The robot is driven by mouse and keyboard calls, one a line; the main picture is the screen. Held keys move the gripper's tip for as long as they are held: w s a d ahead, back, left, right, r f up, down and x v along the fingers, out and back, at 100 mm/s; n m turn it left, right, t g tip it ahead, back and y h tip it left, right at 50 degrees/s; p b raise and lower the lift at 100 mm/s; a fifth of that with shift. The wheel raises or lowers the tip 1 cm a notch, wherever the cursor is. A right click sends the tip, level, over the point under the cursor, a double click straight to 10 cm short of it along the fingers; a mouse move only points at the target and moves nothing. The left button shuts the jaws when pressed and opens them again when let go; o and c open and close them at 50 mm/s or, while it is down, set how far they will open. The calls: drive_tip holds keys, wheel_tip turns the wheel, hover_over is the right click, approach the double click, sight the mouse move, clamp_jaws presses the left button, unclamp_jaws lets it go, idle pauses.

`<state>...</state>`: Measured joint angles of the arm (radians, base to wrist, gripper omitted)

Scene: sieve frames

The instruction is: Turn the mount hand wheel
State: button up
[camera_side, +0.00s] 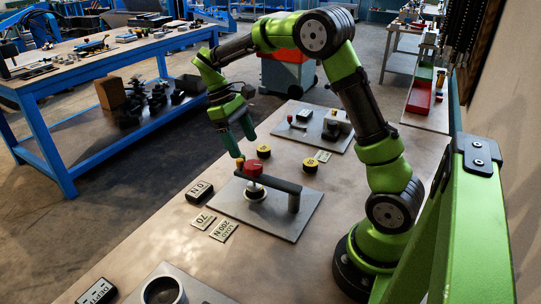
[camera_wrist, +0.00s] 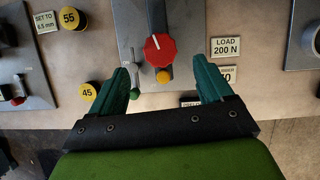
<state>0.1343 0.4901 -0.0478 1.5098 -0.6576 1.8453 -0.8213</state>
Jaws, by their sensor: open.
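A red scalloped knob with a white line, which looks like the hand wheel (camera_side: 253,168), sits on a dark grey arm (camera_side: 280,184) over a grey plate (camera_side: 290,226). In the wrist view the red wheel (camera_wrist: 160,54) shows between and beyond the fingertips, with a small yellow-orange knob (camera_wrist: 164,76) just below it. My gripper (camera_side: 239,143) is open and empty, pointing down, above and slightly left of the wheel in the side view. Its teal fingers (camera_wrist: 161,74) lie apart on either side. No contact with the wheel shows.
Yellow discs (camera_side: 263,151) (camera_wrist: 69,18) stand behind the plate. A second plate (camera_side: 304,113) with small fixtures is farther back. Label cards (camera_side: 223,230) and a black display block (camera_side: 199,191) lie at the left. A metal ring (camera_side: 161,291) is at the front edge.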

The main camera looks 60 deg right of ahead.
sight(252, 164)
drive_tip(key=x, duration=0.6)
drive_tip(key=shift+f, duration=0.15)
drive_tip(key=shift+c, duration=0.3)
drive_tip(key=c, duration=1)
drive_tip(key=shift+m, duration=0.3)
drive_tip(key=m+y, duration=0.1)
drive_tip(key=m, duration=0.2)
drive_tip(key=shift+d+y, duration=0.1)
drive_tip(key=shift+y, duration=0.2)
drive_tip(key=shift+d+m+t+y, duration=0.1)
drive_tip(key=shift+m+t+y, duration=0.4)
drive_tip(key=shift+m, duration=1.3)
